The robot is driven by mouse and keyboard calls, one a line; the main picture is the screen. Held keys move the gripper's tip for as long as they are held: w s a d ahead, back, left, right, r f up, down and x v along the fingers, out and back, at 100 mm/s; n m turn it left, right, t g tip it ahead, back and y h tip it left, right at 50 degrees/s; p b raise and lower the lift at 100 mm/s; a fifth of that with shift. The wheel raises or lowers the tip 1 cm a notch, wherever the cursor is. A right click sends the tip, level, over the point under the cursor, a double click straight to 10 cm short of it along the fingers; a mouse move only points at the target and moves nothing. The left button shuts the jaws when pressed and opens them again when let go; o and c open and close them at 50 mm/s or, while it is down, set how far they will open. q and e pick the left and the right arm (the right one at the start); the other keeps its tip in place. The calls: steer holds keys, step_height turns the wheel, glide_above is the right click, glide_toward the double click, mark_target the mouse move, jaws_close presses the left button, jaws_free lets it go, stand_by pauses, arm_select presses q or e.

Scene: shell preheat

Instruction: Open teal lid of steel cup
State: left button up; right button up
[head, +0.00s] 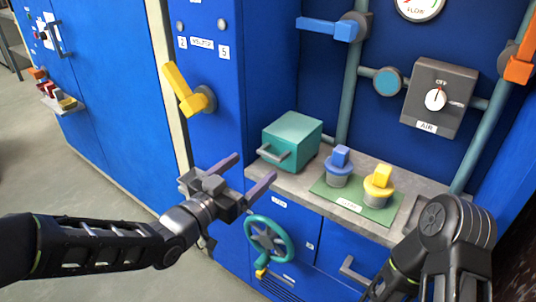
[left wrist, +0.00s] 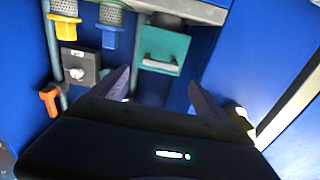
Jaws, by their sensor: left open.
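A teal box-shaped piece (head: 300,129) with a grey bar handle (head: 272,152) on its front stands on the grey counter, left of the green mat. It also shows in the left wrist view as a teal block (left wrist: 176,45) with its handle (left wrist: 161,65). In the left wrist view the handle lies between and beyond the fingertips (left wrist: 158,78). My right arm shows at lower right, but its gripper is out of view.
Grey cups with a blue top (head: 340,159) and a yellow top (head: 379,178) stand on the green mat (head: 374,211). A teal handwheel (head: 268,238) is below the counter. A yellow lever (head: 180,88) sticks out from the blue panel at left. Pipes and an AIR box (head: 439,92) are behind.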

mark_target(268, 156)
arm_select(q)
steer(key=b+x, duration=0.1)
steer(key=x, duration=0.7)
steer(key=shift+f, duration=0.1)
steer(key=shift+c, duration=0.2)
jaws_close()
stand_by(0.8)
